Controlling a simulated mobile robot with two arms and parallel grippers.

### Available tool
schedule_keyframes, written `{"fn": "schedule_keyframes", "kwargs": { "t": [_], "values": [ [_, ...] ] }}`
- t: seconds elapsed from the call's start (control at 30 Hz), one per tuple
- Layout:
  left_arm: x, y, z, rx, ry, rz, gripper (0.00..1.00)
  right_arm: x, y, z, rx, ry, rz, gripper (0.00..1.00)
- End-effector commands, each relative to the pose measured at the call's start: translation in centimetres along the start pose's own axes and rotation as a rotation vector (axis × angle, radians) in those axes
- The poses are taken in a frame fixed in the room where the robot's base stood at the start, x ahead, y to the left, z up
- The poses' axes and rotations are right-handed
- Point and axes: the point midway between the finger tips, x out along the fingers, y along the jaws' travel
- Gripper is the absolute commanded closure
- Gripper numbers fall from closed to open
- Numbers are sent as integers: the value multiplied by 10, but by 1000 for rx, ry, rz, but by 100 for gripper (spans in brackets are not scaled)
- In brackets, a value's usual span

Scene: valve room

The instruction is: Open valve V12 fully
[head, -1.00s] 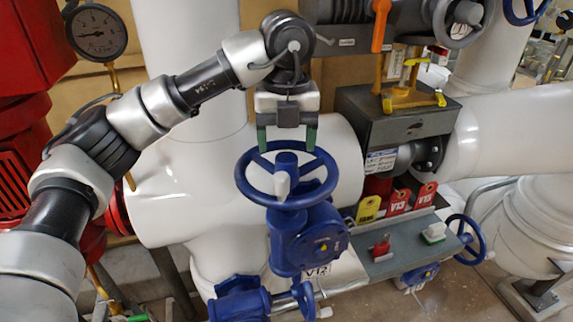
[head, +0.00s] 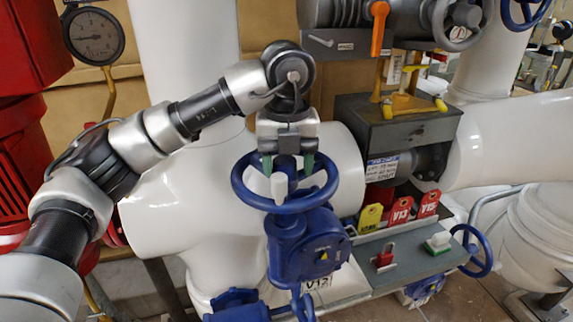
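The blue handwheel (head: 240,184) with a pale grip knob (head: 280,186) on its rim sits on a blue valve body (head: 300,245). A small plate reading V12 (head: 317,282) is below it. My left gripper (head: 288,163) points down over the wheel, its green fingers apart on either side of the blue hub (head: 286,166). The fingers look open, with a small gap to the hub; I cannot tell whether either touches the wheel. Nothing is clearly held. My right gripper is not in view.
A grey box (head: 400,130) and yellow and red tags (head: 400,213) stand to the right. A grey shelf (head: 410,255) carries a red lock-like item (head: 383,258). Another blue handwheel (head: 484,250) is lower right. A gauge (head: 94,35) and thick white pipes (head: 170,215) crowd the left.

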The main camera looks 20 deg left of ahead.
Motion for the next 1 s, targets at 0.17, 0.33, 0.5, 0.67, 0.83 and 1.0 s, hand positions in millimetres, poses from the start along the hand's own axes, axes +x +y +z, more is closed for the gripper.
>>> {"fn": "schedule_keyframes", "kwargs": {
  "t": [0.17,0.33,0.5,0.67,0.83,1.0],
  "values": [
    [10,3,-2,1,18,27,77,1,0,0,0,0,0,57],
    [10,3,-2,1,18,26,82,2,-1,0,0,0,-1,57],
    [10,3,-1,-69,17,26,82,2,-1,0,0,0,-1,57],
    [10,3,-1,-301,13,27,82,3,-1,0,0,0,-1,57],
    [10,3,-1,-515,11,28,82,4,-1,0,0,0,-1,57],
    [10,4,-1,-587,9,29,82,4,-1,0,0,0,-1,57]
  ]
}}
